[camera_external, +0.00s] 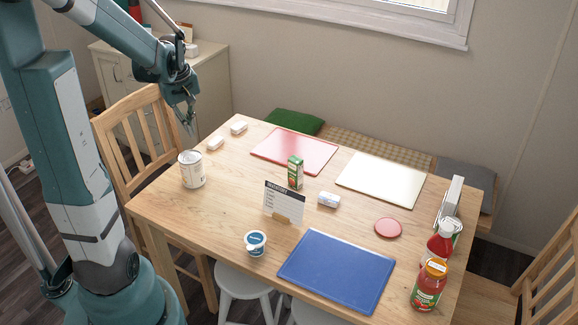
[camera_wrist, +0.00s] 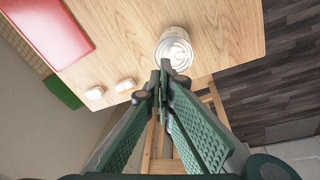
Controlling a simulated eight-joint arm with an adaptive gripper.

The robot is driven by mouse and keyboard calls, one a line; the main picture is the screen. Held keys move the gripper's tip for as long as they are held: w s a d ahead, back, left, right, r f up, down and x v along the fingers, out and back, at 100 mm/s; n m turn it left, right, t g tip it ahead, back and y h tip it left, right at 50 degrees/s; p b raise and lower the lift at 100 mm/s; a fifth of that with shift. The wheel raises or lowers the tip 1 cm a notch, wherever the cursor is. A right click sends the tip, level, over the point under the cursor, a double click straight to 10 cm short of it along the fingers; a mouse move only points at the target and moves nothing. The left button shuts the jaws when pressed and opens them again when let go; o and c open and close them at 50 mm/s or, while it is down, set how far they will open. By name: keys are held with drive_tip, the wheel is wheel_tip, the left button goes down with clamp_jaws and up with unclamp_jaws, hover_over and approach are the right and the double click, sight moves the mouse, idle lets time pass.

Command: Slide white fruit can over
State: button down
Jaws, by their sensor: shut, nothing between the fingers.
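The white fruit can (camera_external: 192,170) stands upright on the wooden table near its left edge. It also shows in the wrist view (camera_wrist: 176,44), just beyond my fingertips, close to the table edge. My gripper (camera_external: 188,122) is shut and empty, pointing down above and slightly behind the can in the external view. In the wrist view my gripper (camera_wrist: 165,72) has its fingertips together. The tips appear close to the can there, but I cannot tell whether they touch it.
Two small white items (camera_external: 227,135) lie behind the can. A red board (camera_external: 294,150), a juice carton (camera_external: 295,173), a sign (camera_external: 284,202) and a blue board (camera_external: 338,270) are to the right. The table (camera_external: 225,205) is bare between can and sign. A chair (camera_external: 140,130) stands at left.

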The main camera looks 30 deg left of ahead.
sight(174, 171)
drive_tip(key=a+f+n+g+p, duration=0.1)
drive_tip(key=a+f+n, duration=0.4)
drive_tip(key=a+f, duration=0.5)
drive_tip(key=a+g, duration=0.1)
drive_tip(key=a, duration=0.2)
drive_tip(key=shift+w+f+h, duration=0.15)
drive_tip(key=shift+f+h, duration=0.1)
drive_tip(key=shift+h, duration=0.15)
drive_tip(key=shift+f, duration=0.15)
wheel_tip(174, 171, down, 10)
drive_tip(key=shift+r+b, duration=0.25)
drive_tip(key=shift+b, duration=0.8)
drive_tip(key=shift+d+f, duration=0.2)
drive_tip(key=shift+d, duration=0.1)
drive_tip(key=shift+d+r+b, duration=0.1)
drive_tip(key=shift+d+b, duration=0.25)
drive_tip(key=shift+d, duration=1.4)
drive_tip(key=shift+d, duration=0.1)
